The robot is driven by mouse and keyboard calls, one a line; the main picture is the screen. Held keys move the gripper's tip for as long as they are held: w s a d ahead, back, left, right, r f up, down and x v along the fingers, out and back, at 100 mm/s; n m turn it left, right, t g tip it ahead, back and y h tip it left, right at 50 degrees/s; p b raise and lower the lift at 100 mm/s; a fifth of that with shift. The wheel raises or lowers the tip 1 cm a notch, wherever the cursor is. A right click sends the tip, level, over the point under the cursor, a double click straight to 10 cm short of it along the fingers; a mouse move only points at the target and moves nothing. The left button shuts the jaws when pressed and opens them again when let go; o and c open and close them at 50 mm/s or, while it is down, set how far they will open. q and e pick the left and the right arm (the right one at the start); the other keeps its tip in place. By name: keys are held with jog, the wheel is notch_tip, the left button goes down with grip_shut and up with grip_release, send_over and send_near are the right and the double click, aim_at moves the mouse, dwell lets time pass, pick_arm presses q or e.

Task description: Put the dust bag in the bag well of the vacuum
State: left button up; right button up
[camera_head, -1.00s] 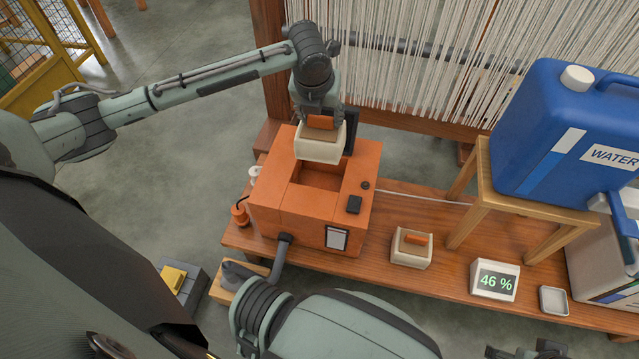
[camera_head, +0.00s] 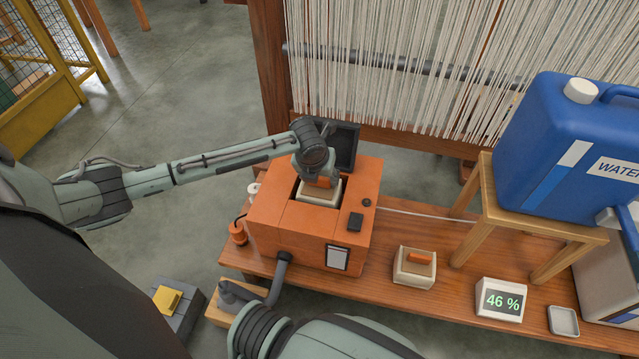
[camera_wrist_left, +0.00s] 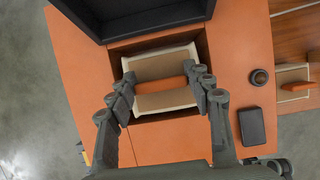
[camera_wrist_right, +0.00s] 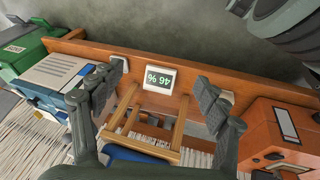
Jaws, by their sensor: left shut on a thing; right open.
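The dust bag (camera_head: 320,192) is a cream box with an orange handle. It sits at the mouth of the bag well of the orange vacuum (camera_head: 290,215), partly down inside it. In the left wrist view the bag (camera_wrist_left: 160,66) lies between the well's walls, with a dark gap around it. My left gripper (camera_wrist_left: 160,88) is shut on the bag's orange handle. The vacuum's dark lid (camera_head: 343,145) stands open behind the well. My right gripper (camera_wrist_right: 148,98) is open and empty, aimed toward the bench; its fingers are outside the head view.
A second cream box with an orange handle (camera_head: 415,266) sits on the wooden bench (camera_head: 380,290). A display reading 46 % (camera_head: 498,299), a small tray (camera_head: 563,320) and a stool (camera_head: 480,225) bearing a blue water jug (camera_head: 560,145) stand to the right. A loom is behind.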

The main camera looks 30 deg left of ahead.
pick_arm(q)
jog(key=shift+f, duration=1.15)
jog(key=o, duration=1.5)
pick_arm(e)
jog(key=shift+w+a+r+t, duration=0.3)
jog(key=shift+a+r, duration=0.05)
